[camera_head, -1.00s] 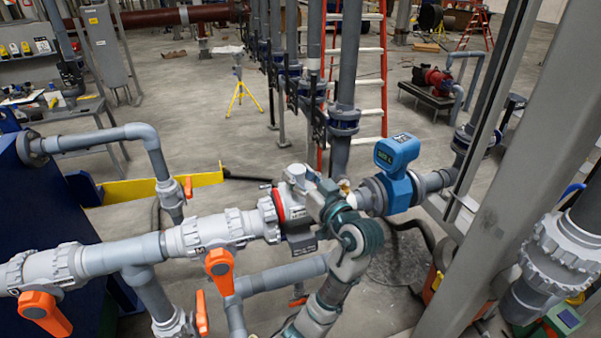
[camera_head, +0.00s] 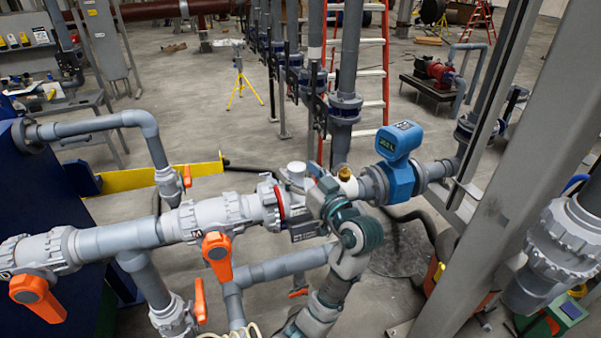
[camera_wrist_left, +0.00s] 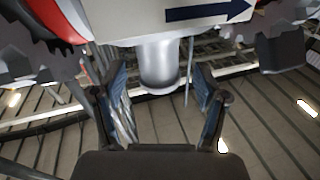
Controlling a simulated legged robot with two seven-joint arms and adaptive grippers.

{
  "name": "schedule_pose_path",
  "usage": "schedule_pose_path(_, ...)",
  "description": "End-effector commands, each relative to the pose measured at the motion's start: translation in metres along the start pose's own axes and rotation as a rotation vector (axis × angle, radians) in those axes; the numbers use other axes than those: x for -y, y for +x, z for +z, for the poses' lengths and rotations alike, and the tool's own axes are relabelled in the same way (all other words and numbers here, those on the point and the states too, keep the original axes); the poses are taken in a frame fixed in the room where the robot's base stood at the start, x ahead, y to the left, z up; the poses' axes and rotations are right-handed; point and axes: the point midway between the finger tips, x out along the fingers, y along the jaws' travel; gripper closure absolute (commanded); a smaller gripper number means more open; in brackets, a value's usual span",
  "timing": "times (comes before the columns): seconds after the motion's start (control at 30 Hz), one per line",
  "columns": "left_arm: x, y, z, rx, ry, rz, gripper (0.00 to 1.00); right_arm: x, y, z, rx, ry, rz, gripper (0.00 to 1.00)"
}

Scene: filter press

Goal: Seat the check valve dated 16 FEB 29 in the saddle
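A pale valve body (camera_head: 297,207), with a red ring (camera_head: 279,203) on its left side, sits at the right end of the white pipe run. It shows close up in the left wrist view (camera_wrist_left: 150,25) with a dark arrow pointing right and a round grey stem (camera_wrist_left: 158,65). My left gripper (camera_head: 312,200) is right at this body, partly covering it in the head view. In the left wrist view the fingers (camera_wrist_left: 160,100) stand apart on either side of the stem, with gaps visible. No date is readable. My right gripper is out of view.
A blue meter (camera_head: 400,150) on grey pipe stands just right of my gripper, with a brass fitting (camera_head: 345,175) between. Orange-handled valves (camera_head: 217,255) line the white pipe at left. A grey steel post (camera_head: 500,210) stands at right.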

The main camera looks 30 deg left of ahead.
Motion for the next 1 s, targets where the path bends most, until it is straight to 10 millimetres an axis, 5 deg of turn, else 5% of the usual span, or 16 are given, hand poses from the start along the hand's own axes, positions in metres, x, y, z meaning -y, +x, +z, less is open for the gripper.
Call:
schedule_pose_path(0.27,-0.001,-0.011,0.002,0.004,0.002,0.003,0.27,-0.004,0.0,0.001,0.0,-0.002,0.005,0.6)
schedule_pose_path(0.7,-0.002,-0.101,0.002,0.002,0.002,0.003,0.27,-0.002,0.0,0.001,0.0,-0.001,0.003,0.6)
schedule_pose_path(1.0,-0.002,-0.12,0.002,0.002,0.001,0.0,0.27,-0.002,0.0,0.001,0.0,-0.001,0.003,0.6)
